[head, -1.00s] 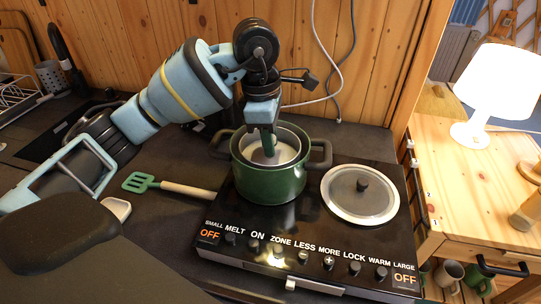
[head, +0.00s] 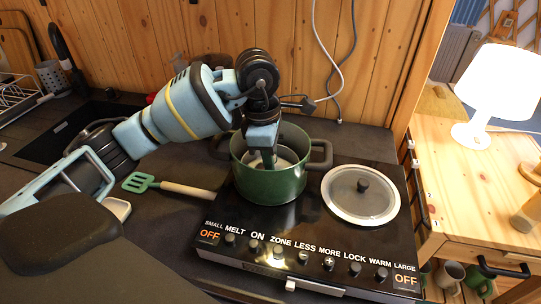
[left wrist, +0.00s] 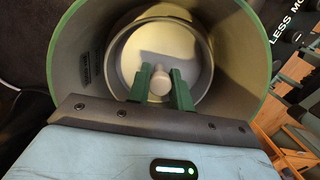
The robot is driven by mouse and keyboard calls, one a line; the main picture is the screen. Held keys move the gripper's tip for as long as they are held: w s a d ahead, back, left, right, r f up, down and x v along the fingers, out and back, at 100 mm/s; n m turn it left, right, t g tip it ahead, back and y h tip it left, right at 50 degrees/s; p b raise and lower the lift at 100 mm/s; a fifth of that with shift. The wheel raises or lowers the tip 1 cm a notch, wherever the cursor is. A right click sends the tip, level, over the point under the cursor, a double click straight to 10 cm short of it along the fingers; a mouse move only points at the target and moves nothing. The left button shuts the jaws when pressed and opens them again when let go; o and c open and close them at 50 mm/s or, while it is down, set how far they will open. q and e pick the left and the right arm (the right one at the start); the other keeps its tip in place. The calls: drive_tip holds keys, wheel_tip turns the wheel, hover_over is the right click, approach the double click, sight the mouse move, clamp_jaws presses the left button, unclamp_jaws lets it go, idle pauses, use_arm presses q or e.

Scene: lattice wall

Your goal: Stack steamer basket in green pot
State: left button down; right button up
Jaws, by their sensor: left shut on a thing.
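The green pot (head: 268,183) stands on the left burner of the black cooktop. My left gripper (head: 265,163) reaches down into it from above. In the left wrist view the pot's green rim (left wrist: 55,62) surrounds a round metal steamer basket (left wrist: 196,92), which sits inside the pot. My left gripper (left wrist: 160,88) is shut on the small knob in the middle of the basket. In the head view the basket (head: 285,154) shows only partly, low inside the pot behind the gripper. Whether it touches the pot's bottom cannot be told. My right gripper is not in view.
A lid (head: 360,194) lies on the right burner. A green spatula (head: 165,187) lies left of the cooktop (head: 310,232). The sink (head: 75,125) is at the far left. A wooden table with a white lamp (head: 505,82) stands at the right.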

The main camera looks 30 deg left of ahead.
use_arm(q)
drive_tip(key=shift+f, duration=0.15)
drive_tip(key=c, duration=1.3)
unclamp_jaws()
drive_tip(key=shift+o, duration=0.2)
wheel_tip(320, 180, up, 13)
drive_tip(key=a, duration=0.1)
drive_tip(key=shift+s+a+f+p, duration=0.15)
drive_tip(key=shift+s+a+p, duration=0.1)
drive_tip(key=shift+p, duration=0.15)
drive_tip(key=shift+f, duration=0.15)
